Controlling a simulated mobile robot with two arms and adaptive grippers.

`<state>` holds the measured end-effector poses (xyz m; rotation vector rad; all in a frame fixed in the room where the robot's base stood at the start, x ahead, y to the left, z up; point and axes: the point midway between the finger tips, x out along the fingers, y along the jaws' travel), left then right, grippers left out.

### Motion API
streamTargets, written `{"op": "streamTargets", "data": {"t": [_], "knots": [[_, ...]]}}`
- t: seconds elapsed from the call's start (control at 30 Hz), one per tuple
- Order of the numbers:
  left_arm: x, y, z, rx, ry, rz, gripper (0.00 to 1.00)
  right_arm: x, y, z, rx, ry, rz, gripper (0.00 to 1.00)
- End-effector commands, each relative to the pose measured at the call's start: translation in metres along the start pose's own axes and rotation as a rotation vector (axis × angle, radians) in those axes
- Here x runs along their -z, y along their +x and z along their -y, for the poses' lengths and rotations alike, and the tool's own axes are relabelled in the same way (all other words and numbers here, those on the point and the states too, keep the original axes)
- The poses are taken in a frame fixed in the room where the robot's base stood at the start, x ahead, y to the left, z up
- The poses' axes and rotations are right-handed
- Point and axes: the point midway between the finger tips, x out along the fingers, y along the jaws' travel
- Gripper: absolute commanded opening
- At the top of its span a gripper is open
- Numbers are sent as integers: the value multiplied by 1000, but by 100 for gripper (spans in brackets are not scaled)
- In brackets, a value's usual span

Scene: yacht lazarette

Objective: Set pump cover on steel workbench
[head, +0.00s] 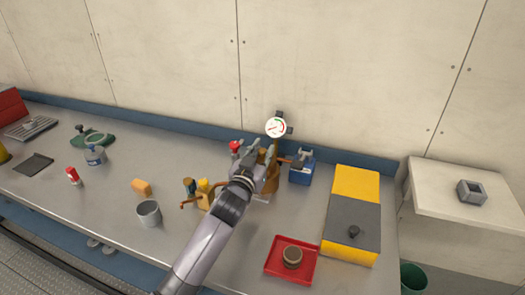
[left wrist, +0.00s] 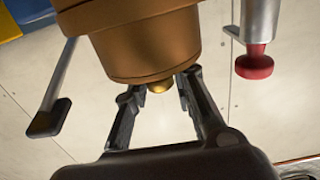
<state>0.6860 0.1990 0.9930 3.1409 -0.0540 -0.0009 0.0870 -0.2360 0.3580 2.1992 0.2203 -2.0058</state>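The bronze pump body with its round cover (left wrist: 150,45) fills the top of the left wrist view, with a small brass knob (left wrist: 160,87) on its end. In the head view the bronze pump (head: 271,180) stands on the steel workbench (head: 120,215) near the back wall, partly hidden by my left gripper (head: 252,155). In the left wrist view my left gripper (left wrist: 160,90) is open, its fingertips on either side of the knob with gaps showing. I cannot tell how far the knob reaches between them. My right gripper is in neither view.
A white gauge (head: 277,127) and a blue box (head: 302,172) are close to the pump. A grey cup (head: 149,213), red tray (head: 292,278) and yellow-grey case (head: 352,227) surround the arm. A side shelf (head: 440,207) is at right.

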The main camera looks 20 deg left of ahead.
Motion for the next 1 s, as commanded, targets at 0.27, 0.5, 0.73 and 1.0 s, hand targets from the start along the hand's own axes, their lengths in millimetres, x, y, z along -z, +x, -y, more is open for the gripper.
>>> {"op": "streamTargets", "data": {"t": [0.27, 0.5, 0.73, 1.0], "knots": [[0, 0, 0, 0, 0, 0, 40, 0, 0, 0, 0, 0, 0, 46], [0, 0, 0, 0, 1, 0, 40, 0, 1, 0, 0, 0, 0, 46], [-2, -18, 0, 0, 0, 0, 40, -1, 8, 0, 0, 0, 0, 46], [-1, -79, 2, 0, 0, 1, 40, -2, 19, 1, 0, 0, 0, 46]]}}
